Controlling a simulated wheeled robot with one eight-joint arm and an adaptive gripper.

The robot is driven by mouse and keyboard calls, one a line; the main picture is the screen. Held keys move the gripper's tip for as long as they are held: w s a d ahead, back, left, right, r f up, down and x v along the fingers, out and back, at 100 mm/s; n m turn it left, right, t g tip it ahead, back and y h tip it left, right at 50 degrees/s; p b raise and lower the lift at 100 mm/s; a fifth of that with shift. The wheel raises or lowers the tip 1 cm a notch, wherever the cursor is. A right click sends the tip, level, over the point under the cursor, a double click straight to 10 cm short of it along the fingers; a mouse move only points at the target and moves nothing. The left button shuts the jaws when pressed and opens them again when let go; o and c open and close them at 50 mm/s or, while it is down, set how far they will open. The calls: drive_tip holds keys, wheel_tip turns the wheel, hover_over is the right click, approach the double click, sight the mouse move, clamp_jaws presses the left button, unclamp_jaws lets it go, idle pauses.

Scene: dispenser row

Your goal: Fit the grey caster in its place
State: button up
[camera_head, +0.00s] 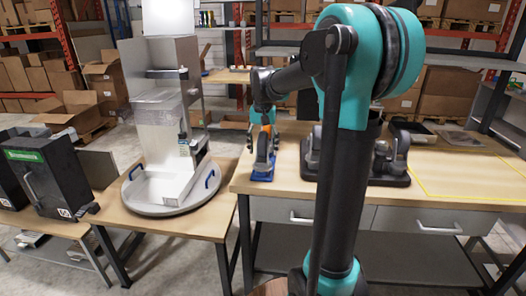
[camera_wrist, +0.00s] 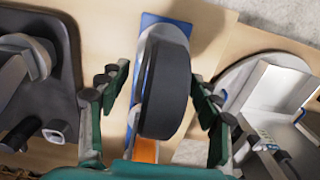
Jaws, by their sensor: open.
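A grey caster with a dark-treaded wheel (camera_head: 261,152) stands on a blue base (camera_head: 262,176) near the left end of the workbench. My gripper (camera_head: 262,117) is over it, pointing down. In the wrist view the wheel (camera_wrist: 167,85) lies between the two spread fingers of my gripper (camera_wrist: 158,80), with a gap on each side. The blue base (camera_wrist: 165,20) and an orange part (camera_wrist: 145,150) show below the wheel. A dark tray (camera_head: 375,180) with grey caster-like parts stands to the right, partly hidden by my arm. Its place for the caster cannot be told.
A clear-fronted dispenser (camera_head: 160,120) stands on a round tray with blue handles (camera_head: 165,208) on the table to the left. Black boxes (camera_head: 45,175) stand farther left. A yellow-outlined area of the bench (camera_head: 465,175) at right is clear.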

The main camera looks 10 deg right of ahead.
drive_tip(key=shift+f, duration=0.6)
drive_tip(key=shift+c, duration=0.6)
clamp_jaws()
drive_tip(key=shift+r, duration=0.15)
